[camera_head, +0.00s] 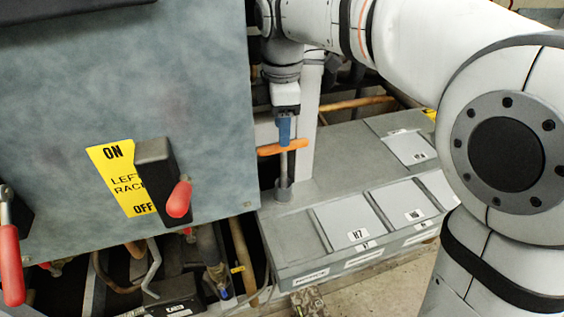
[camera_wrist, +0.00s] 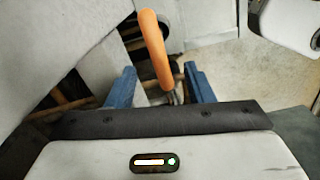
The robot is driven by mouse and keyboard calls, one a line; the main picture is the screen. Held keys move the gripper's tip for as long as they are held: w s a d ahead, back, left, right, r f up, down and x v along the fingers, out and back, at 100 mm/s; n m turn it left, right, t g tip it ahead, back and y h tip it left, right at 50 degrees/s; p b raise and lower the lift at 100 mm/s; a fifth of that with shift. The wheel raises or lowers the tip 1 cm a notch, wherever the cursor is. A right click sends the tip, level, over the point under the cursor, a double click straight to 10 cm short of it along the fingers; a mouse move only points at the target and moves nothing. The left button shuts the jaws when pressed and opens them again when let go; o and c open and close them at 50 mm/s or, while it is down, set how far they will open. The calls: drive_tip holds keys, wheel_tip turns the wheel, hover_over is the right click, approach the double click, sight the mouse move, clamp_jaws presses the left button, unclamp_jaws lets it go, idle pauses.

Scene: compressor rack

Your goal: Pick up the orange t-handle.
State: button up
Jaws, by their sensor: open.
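The orange t-handle (camera_head: 283,148) shows in the head view as a horizontal orange bar on a grey upright shaft, which stands in a round socket on the grey box. In the wrist view the orange bar (camera_wrist: 155,47) runs from top centre down toward the space between the two blue fingers. My gripper (camera_head: 284,130) points down over the middle of the bar. In the wrist view my gripper (camera_wrist: 160,85) is open, with its blue fingers apart on either side of the handle's lower end. Whether a finger touches the bar I cannot tell.
A grey-blue panel (camera_head: 120,80) stands close on the left, with a black switch with a red knob (camera_head: 179,199) and a red lever (camera_head: 11,262). The grey box (camera_head: 300,225) has labelled lids. Pipes (camera_head: 245,258) run below the panel.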

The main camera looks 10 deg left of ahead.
sight(284, 151)
wheel_tip(284, 151, down, 8)
drive_tip(key=shift+w+d+r, duration=0.1)
drive_tip(key=shift+d, duration=0.05)
clamp_jaws()
idle(0.7)
